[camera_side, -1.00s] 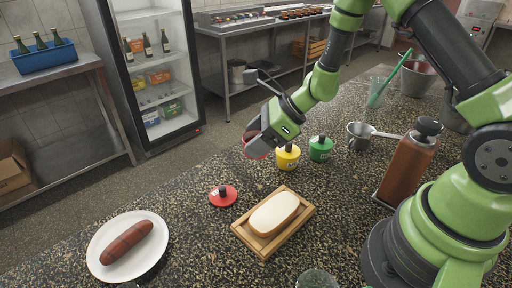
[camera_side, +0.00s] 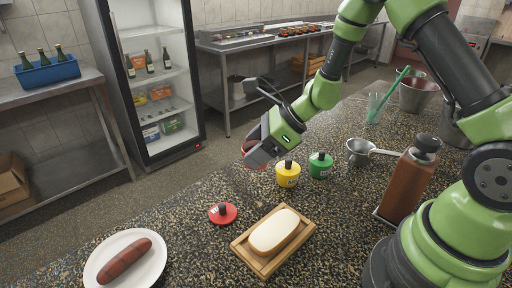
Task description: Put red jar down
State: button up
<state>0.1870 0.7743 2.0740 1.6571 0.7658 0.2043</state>
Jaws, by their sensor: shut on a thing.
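My gripper (camera_side: 262,148) is shut on the red jar (camera_side: 249,154), left of the yellow jar in the picture. Only a small red part of the jar shows; the jaws hide most of it. Whether its base touches the counter cannot be told. A red lid with a dark knob (camera_side: 222,214) lies on the speckled counter (camera_side: 190,242), below the gripper in the picture. The yellow jar (camera_side: 288,176) and the green jar (camera_side: 320,168) stand on the counter, both with dark knobs on top.
Bread (camera_side: 273,232) lies on a wooden board (camera_side: 264,266). A plate (camera_side: 154,276) with a sausage (camera_side: 125,260) is at lower left. A metal pan (camera_side: 360,150) and a brown bottle (camera_side: 408,182) stand at right. Bare counter surrounds the red lid.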

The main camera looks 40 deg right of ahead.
jog(key=shift+r, duration=0.1)
jog(key=s+d+r+m+t+h, duration=0.1)
jog(key=s+r+m+h, duration=0.15)
jog(key=r, duration=0.45)
jog(key=s+d+r+m+t+h, duration=0.1)
jog(key=d+r+m, duration=0.15)
jog(key=r, duration=0.55)
jog(key=s+d+f+m+h, duration=0.2)
jog(key=s+d+m+h, duration=0.15)
jog(key=d, duration=0.25)
jog(key=w+a+f+n+y, duration=0.2)
jog(key=a+f+n, duration=0.1)
jog(key=f, duration=0.1)
jog(key=w+a+f+n+g+y, duration=0.1)
jog(key=w+a+f+n+y, duration=0.1)
jog(key=a+f, duration=0.1)
jog(key=w+a+f+n+g+y, duration=0.1)
jog(key=w+a+f+n+y, duration=0.2)
jog(key=f, duration=0.3)
jog(key=shift+a+f+n, duration=0.1)
jog(key=shift+a+n, duration=0.2)
jog(key=shift+n, duration=0.05)
notch_tip(320, 180, down, 10)
jog(key=shift+r, duration=0.2)
